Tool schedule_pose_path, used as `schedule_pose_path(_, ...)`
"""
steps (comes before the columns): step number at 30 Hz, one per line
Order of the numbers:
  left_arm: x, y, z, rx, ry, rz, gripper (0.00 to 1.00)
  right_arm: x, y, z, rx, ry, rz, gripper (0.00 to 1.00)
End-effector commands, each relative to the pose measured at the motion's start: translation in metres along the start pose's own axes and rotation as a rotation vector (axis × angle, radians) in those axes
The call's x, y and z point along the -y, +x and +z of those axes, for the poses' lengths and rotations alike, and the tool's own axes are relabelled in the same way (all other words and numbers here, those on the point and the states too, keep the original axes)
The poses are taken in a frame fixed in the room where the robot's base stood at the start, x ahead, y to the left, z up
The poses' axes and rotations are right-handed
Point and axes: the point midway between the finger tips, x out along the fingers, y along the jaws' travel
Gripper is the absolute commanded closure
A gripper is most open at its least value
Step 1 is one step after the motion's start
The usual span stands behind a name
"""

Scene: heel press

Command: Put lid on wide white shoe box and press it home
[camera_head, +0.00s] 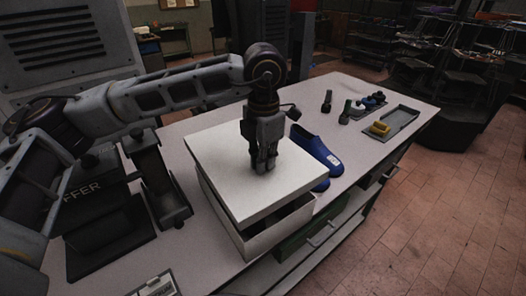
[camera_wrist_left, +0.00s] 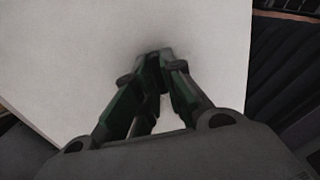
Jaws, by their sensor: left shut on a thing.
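The white lid (camera_head: 215,158) lies over the wide white shoe box (camera_head: 262,238) on the bench. A dark gap shows between the lid's edge and the box wall on the front right side, so the lid is not flush there. My left gripper (camera_head: 264,166) points straight down at the middle of the lid, with its fingertips together at the lid's top. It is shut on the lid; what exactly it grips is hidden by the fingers. In the left wrist view the fingers (camera_wrist_left: 158,60) meet over the lid's white surface (camera_wrist_left: 70,50). My right gripper is out of view.
Blue shoes (camera_head: 320,150) stand close behind the box on the right. Dark bottles and a grey tray (camera_head: 400,122) with a yellow item lie farther back. A buffer machine (camera_head: 100,215) stands left of the box. Bare bench (camera_head: 205,262) shows in front.

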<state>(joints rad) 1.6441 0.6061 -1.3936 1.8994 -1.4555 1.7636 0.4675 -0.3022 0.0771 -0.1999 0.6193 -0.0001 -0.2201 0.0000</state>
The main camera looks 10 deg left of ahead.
Motion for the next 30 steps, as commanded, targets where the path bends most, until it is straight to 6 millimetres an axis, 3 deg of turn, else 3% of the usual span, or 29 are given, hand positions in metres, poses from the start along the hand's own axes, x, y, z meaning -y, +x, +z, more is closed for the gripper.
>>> schedule_pose_path(6,0.001,0.019,0.000,-0.001,0.001,0.000,1.00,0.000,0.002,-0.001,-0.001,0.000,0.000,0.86)
schedule_pose_path(20,0.000,0.021,0.000,-0.001,0.000,0.000,1.00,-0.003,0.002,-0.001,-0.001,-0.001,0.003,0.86)
schedule_pose_path(30,0.001,0.034,-0.001,-0.002,-0.001,-0.001,1.00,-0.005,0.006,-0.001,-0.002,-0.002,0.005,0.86)
